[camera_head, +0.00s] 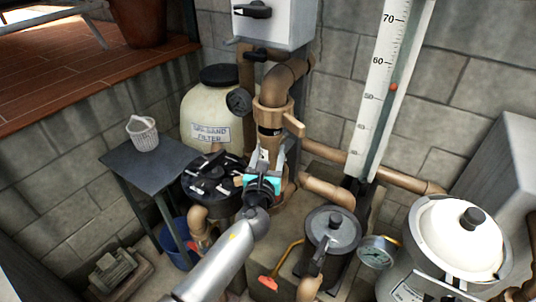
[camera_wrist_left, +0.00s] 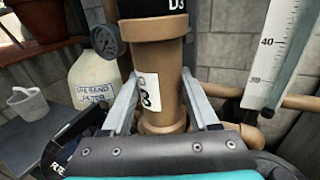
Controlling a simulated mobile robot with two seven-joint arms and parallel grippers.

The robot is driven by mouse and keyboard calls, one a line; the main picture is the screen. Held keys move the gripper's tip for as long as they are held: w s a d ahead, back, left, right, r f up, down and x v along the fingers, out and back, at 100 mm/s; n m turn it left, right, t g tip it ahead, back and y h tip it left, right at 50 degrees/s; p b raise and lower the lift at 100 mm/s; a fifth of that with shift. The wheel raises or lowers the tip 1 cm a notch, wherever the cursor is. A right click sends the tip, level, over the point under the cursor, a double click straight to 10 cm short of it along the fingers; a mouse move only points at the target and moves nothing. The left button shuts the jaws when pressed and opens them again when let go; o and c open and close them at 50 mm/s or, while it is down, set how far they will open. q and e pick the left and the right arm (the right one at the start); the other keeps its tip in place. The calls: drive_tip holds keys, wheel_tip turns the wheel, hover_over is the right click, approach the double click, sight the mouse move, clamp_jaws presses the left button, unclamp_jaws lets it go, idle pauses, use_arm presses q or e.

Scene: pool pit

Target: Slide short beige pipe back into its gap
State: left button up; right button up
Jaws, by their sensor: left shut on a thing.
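The short beige pipe (camera_wrist_left: 176,75) stands upright in the left wrist view, with a white label on its side. It also shows in the head view (camera_head: 270,146), below a black band and a beige valve fitting (camera_head: 273,118). My left gripper (camera_head: 265,167) is shut on this pipe, one finger on each side, as the left wrist view (camera_wrist_left: 163,98) shows. The black band marked D3 (camera_wrist_left: 152,8) is directly above the pipe's top rim. The pipe's lower end is hidden behind my gripper, so its seating cannot be told. My right gripper is not in view.
A cream sand filter tank (camera_head: 207,115) stands behind left. A grey table (camera_head: 150,172) holds a white basket (camera_head: 142,133). A dark pump lid (camera_head: 333,230), a pressure gauge (camera_head: 378,251) and a white-lidded vessel (camera_head: 455,240) stand right. A level scale (camera_head: 384,90) rises behind.

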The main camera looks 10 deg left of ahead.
use_arm(q)
drive_tip(key=shift+w+d+r, duration=0.2)
drive_tip(key=shift+w, duration=0.35)
drive_tip(key=shift+c, duration=0.7)
drive_tip(key=shift+w+d+r+b, duration=0.1)
drive_tip(key=shift+w+d+b, duration=0.15)
drive_tip(key=shift+b, duration=0.05)
drive_tip(key=shift+w+d, duration=0.1)
drive_tip(key=shift+d, duration=0.05)
clamp_jaws()
drive_tip(key=shift+w+f+b, duration=0.15)
drive_tip(key=shift+f+b, duration=0.05)
drive_tip(key=shift+b, duration=0.1)
drive_tip(key=shift+f, duration=0.15)
